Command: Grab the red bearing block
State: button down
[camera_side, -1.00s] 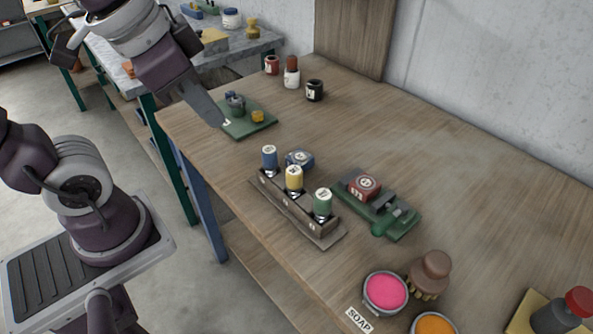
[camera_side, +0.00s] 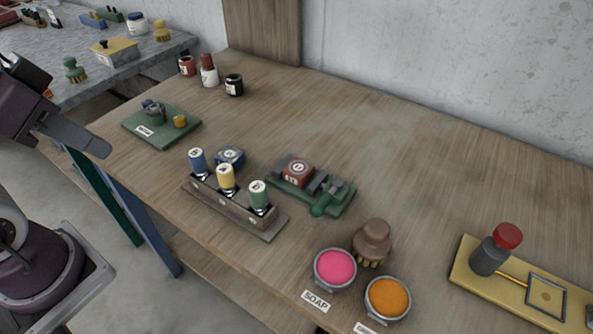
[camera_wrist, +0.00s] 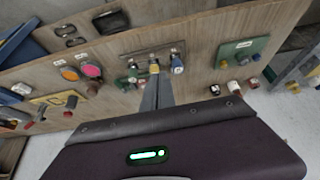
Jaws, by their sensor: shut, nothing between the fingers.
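The red bearing block (camera_side: 297,172) sits on a green fixture (camera_side: 283,191) in the middle of the wooden bench, with a pale round label on top. My gripper (camera_side: 104,152) is at the left edge of the side view, left of the bench's far-left green tray and well away from the red block. Its jaws are shut and empty. In the wrist view my shut gripper fingers (camera_wrist: 157,90) point toward the bench. The green fixture (camera_wrist: 130,80) shows there just left of the fingers; the red block is too small to make out clearly.
A wooden rack (camera_side: 235,212) with blue, yellow and green spools stands left of the fixture, a blue block (camera_side: 230,156) behind it. Pink (camera_side: 335,268) and orange (camera_side: 387,299) bowls and a brown brush (camera_side: 372,242) are in front. The bench's back right is clear.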

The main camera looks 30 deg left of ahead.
jog(key=c, duration=0.6)
grip_release()
